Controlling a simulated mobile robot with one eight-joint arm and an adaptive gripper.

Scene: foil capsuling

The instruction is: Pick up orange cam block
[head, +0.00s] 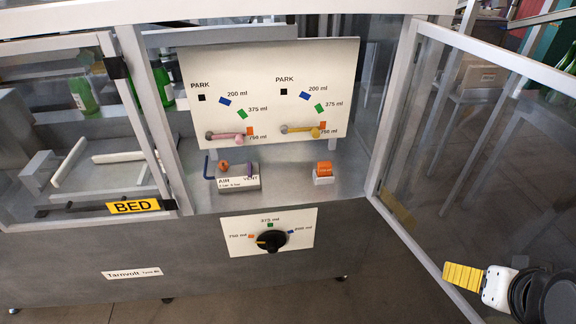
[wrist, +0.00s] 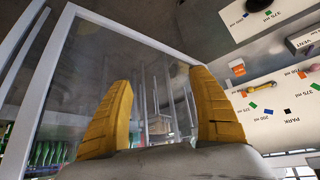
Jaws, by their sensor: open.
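The orange cam block (head: 324,168) sits in a small white holder (head: 323,180) on the grey shelf inside the open machine bay, below the right part of the dial panel. It also shows small at the right of the wrist view (wrist: 237,69). My gripper (head: 447,274) is at the lower right of the head view, by the open glazed door and well apart from the block. In the wrist view its two yellow fingers (wrist: 163,80) are spread, with nothing between them.
The open glazed door (head: 397,120) stands right of the bay. A panel (head: 270,95) with pink and yellow levers rises behind the block. An AIR/VENT unit (head: 238,184) is left of it; a black knob (head: 271,241) is on the front below. Shelf around the block looks clear.

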